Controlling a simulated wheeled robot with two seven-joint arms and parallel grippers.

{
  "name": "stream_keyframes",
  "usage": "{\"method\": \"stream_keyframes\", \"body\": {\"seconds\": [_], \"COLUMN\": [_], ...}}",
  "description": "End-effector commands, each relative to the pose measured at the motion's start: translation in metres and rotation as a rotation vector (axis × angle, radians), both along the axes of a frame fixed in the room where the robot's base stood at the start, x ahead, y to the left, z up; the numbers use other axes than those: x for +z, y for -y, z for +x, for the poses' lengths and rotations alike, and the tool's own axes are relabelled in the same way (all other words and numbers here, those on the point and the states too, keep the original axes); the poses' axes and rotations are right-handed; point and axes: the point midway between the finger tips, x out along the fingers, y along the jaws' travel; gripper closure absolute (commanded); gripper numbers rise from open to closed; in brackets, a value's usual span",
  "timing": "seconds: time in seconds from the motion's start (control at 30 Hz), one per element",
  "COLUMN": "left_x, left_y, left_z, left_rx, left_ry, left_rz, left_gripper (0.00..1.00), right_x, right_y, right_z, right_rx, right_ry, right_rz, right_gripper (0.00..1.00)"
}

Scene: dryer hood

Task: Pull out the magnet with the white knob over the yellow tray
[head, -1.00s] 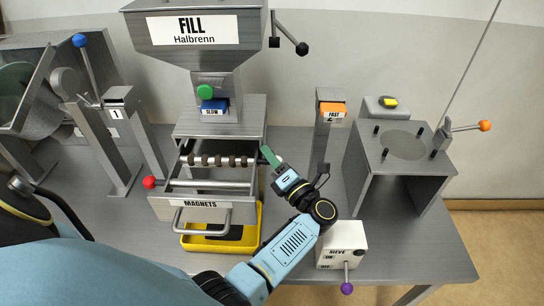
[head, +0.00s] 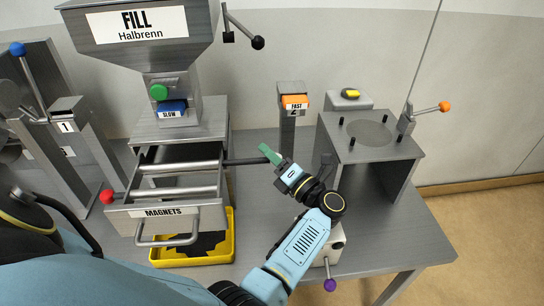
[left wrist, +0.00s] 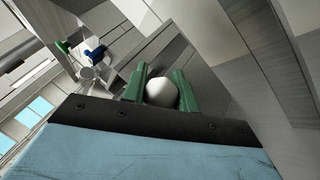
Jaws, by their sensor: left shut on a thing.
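The magnet drawer (head: 165,212), labelled MAGNETS, stands open with bare metal bars (head: 175,191) across it. A dark rod (head: 243,161) sticks out of its right side toward my left gripper (head: 269,153). The gripper's green fingers are shut on the white knob (left wrist: 161,92), which shows between them in the left wrist view; in the head view the fingers hide it. The yellow tray (head: 232,246) lies on the table below the drawer, with dark material (head: 206,243) in it. My right gripper is not in view.
A post with an orange FAST label (head: 295,102) and a grey stand (head: 370,145) with an orange-knobbed lever are to the right of the gripper. The sieve box (head: 332,245) is partly behind my arm. The FILL hopper (head: 140,25) rises above the drawer.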

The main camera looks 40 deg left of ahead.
Motion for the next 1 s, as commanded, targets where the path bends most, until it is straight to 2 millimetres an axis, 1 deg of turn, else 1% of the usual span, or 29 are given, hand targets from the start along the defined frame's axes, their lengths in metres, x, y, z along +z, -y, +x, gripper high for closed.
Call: {"method": "stream_keyframes", "body": {"seconds": [0.03, 0.07, 0.2, 0.23, 0.47, 0.57, 0.67, 0.9, 1.0], "left_x": [0.0, 0.0, 0.0, 0.0, 0.0, 0.004, 0.016, 0.066, 0.082], "left_y": [0.0, 0.0, 0.001, 0.001, 0.001, 0.001, 0.001, 0.001, 0.001], "left_z": [0.0, 0.0, 0.0, 0.0, 0.001, 0.001, 0.0, 0.0, 0.0], "left_rx": [0.003, 0.002, 0.001, 0.0, -0.001, -0.001, 0.001, 0.002, 0.002], "left_ry": [0.0, -0.001, 0.0, 0.0, 0.0, 0.001, 0.004, 0.011, 0.008], "left_rz": [-0.001, 0.0, -0.001, 0.0, -0.001, -0.001, -0.002, 0.0, 0.0], "left_gripper": [1.0, 0.7, 0.52, 0.5, 0.5, 0.5, 0.5, 0.5, 0.5], "right_x": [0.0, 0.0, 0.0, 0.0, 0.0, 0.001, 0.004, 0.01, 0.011], "right_y": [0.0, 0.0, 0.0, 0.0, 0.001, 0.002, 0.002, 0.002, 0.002], "right_z": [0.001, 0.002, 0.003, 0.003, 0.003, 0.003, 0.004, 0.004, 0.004], "right_rx": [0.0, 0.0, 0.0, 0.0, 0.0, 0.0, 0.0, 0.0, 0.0], "right_ry": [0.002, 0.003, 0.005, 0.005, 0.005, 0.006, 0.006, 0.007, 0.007], "right_rz": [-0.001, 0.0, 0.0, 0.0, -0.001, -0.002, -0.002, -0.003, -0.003], "right_gripper": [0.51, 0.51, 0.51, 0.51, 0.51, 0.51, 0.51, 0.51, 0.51]}}
